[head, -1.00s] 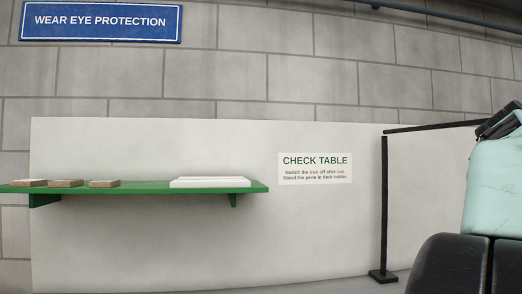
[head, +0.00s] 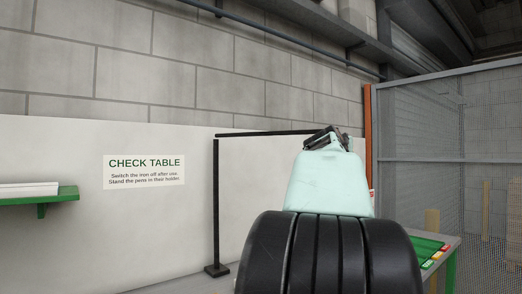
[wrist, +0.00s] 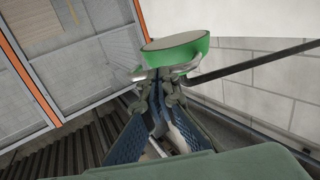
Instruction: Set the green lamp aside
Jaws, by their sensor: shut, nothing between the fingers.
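The green lamp (wrist: 177,52) has a round green head with a pale flat face, seen in the wrist view just beyond my fingertips. A black bar (wrist: 250,62) runs from it to the right. In the head view, the black lamp post (head: 215,205) stands upright on a small base, with its bar (head: 265,133) reaching right towards my arm. The lamp head is hidden there behind my arm. My gripper (wrist: 160,80) is shut and empty, its tips close to the lamp head's near side. I cannot tell whether they touch it.
A green wall shelf (head: 55,196) with a flat white item (head: 28,189) is at left. A bench with a green mat (head: 425,248) and small coloured pieces is at lower right. A mesh fence (head: 420,150) stands behind it. A white panel with a "CHECK TABLE" sign (head: 144,170) backs the post.

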